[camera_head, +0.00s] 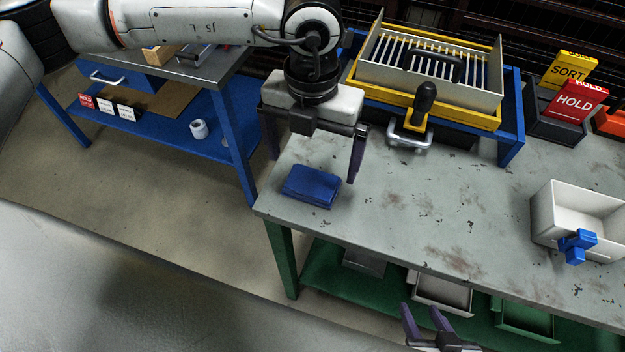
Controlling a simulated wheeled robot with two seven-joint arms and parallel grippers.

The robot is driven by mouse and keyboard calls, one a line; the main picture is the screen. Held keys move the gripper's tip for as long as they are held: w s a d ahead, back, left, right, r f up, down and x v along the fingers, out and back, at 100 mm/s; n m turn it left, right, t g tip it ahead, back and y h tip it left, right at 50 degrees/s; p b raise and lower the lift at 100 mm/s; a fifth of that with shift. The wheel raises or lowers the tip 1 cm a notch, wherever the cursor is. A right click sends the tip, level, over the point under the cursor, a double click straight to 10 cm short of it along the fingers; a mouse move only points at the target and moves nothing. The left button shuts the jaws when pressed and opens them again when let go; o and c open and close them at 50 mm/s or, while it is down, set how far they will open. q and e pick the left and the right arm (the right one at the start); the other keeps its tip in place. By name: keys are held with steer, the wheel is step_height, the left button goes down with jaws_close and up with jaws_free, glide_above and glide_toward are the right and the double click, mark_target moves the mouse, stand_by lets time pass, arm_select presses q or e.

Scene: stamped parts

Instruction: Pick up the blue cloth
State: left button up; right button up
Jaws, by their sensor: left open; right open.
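The blue cloth (311,186) lies folded and flat on the grey worn table (400,215), near its left corner. My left gripper (315,168) points down above and just behind the cloth. Its two dark fingers are wide apart, one left of the cloth and one right of it, with nothing between them. I cannot tell how high the fingertips are above the table. My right gripper (428,312) is at the bottom edge, in front of the table, with its fingers apart and empty.
Behind the cloth stands a yellow-framed fixture (425,90) with a black-handled clamp (416,115). A white bin (575,215) with a blue part (577,245) is at the right. SORT (571,68) and HOLD (577,102) signs stand at the back right. The table's middle is clear.

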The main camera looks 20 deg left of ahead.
mark_target(312, 180)
arm_select(q)
steer(key=shift+f, duration=2.7)
steer(key=c, duration=1.1)
steer(key=shift+r, duration=5.05)
